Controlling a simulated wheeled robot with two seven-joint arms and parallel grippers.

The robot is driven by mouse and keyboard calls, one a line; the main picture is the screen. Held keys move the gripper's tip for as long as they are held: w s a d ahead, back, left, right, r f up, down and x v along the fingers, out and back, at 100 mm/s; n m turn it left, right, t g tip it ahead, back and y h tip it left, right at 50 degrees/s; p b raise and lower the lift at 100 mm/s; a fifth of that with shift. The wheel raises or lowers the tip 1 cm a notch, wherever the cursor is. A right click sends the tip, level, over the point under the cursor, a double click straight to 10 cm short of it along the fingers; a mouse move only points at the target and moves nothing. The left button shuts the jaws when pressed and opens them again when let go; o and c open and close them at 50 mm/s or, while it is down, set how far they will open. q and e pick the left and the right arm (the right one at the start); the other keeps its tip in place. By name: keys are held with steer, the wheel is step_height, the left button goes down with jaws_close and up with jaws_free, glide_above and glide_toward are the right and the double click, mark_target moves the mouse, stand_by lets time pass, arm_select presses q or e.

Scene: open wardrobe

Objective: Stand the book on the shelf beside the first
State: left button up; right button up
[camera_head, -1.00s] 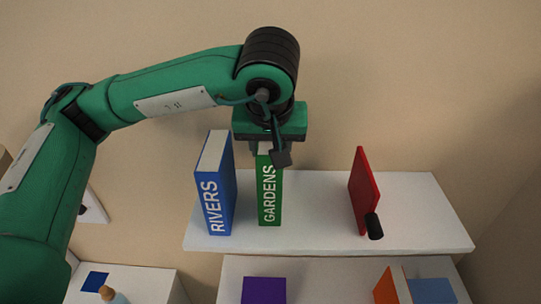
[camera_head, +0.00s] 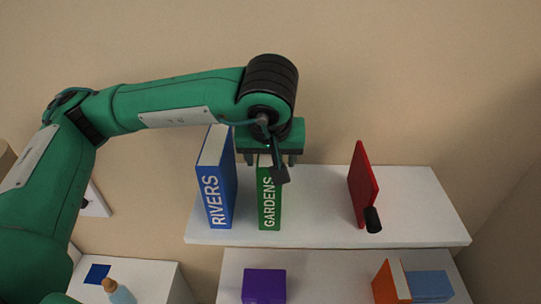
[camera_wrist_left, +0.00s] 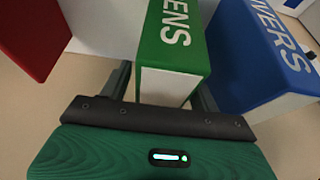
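The blue RIVERS book (camera_head: 216,180) stands upright at the left end of the upper white shelf (camera_head: 320,220). The green GARDENS book (camera_head: 269,205) stands upright to its right, with a gap between them. My left gripper (camera_head: 270,160) is at the top of the green book and hides part of it. In the left wrist view the green book (camera_wrist_left: 175,45) lies between the spread fingers, with a gap seen at the left one. The blue book (camera_wrist_left: 260,60) is beside the right finger. My right gripper is not in view.
A red upright panel (camera_head: 362,185) with a black cylinder (camera_head: 373,219) stands farther right on the shelf. Bare shelf lies between it and the green book. Below are a purple box (camera_head: 264,286), an orange-and-white item (camera_head: 391,282), a blue box (camera_head: 430,286) and a small bottle (camera_head: 119,292).

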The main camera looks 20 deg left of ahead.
arm_select(q)
steer(key=shift+r, duration=0.1)
steer(key=b+v, duration=0.2)
steer(key=v, duration=0.8)
steer(key=shift+b, duration=0.3)
steer(key=shift+v, duration=1.05)
